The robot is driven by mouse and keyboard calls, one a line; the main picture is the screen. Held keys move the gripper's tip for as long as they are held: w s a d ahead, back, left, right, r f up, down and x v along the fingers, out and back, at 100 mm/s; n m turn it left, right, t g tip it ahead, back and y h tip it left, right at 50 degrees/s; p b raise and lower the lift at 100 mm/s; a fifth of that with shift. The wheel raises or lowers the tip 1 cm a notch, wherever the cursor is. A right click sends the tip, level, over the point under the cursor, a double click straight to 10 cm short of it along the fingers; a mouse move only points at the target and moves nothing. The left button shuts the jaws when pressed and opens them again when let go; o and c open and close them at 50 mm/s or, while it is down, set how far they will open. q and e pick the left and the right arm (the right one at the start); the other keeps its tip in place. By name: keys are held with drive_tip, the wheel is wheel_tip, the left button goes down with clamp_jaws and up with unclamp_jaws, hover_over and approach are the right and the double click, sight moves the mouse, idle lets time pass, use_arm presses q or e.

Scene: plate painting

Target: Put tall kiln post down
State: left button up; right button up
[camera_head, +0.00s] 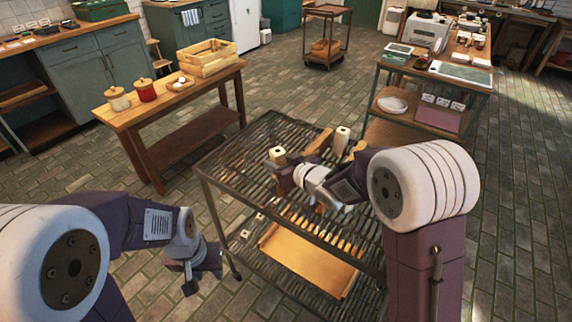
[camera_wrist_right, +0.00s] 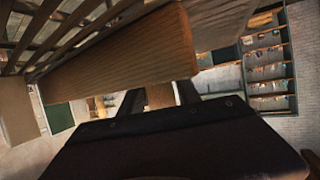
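Two cream posts stand upright on the slatted top of a metal rack cart (camera_head: 235,160), one at its back left (camera_head: 277,155) and one at its back right (camera_head: 342,138). Orange-tan bars (camera_head: 319,142) lie near my right gripper. I cannot tell which piece is the tall kiln post. In the right wrist view, a large tan block (camera_wrist_right: 125,58) crosses the picture close by. The fingers of my right gripper (camera_wrist_right: 160,95) are apart with tan material between them. Whether they grip it is unclear. My left gripper (camera_head: 203,276) looks open and empty, left of the cart.
A tan board (camera_head: 308,262) and small pale pieces lie on the cart's lower shelf. A wooden bench (camera_head: 200,83) with two jars and a crate (camera_head: 207,60) stands at the left. A worktable (camera_head: 420,112) stands at the back right. The floor around the cart is clear.

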drive_tip(key=p+v, duration=0.2)
drive_tip(key=v, duration=1)
